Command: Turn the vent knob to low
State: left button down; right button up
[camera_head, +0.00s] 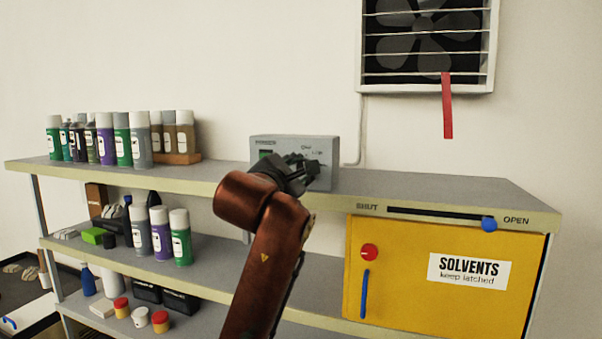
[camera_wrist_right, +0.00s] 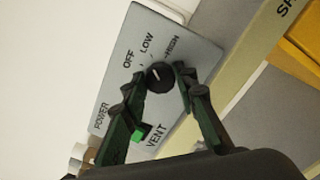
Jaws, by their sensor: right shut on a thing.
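The grey vent control box (camera_head: 262,143) stands on the top shelf, and it fills the middle of the right wrist view (camera_wrist_right: 185,45). Its round black vent knob (camera_wrist_right: 160,77) shows there, with OFF, LOW and HIGH printed around it. A small white mark on the knob points up and left, roughly towards OFF and LOW; I cannot tell exactly which. My right gripper (camera_head: 308,172) is at the box's front face, its two fingers on either side of the knob, shut on it. In the head view the gripper hides most of the knob. My left gripper is out of view.
Several spray cans (camera_head: 122,140) stand on the top shelf at left, with more cans below. A yellow solvents cabinet (camera_head: 400,300) is at lower right, under a slider with a blue knob (camera_head: 488,224). A wall fan (camera_head: 425,40) with a red ribbon (camera_head: 447,105) hangs above.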

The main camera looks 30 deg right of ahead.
jog(key=shift+m, duration=0.6)
jog(key=o, duration=1.1)
jog(key=shift+o, duration=0.2)
jog(key=v, duration=1.2)
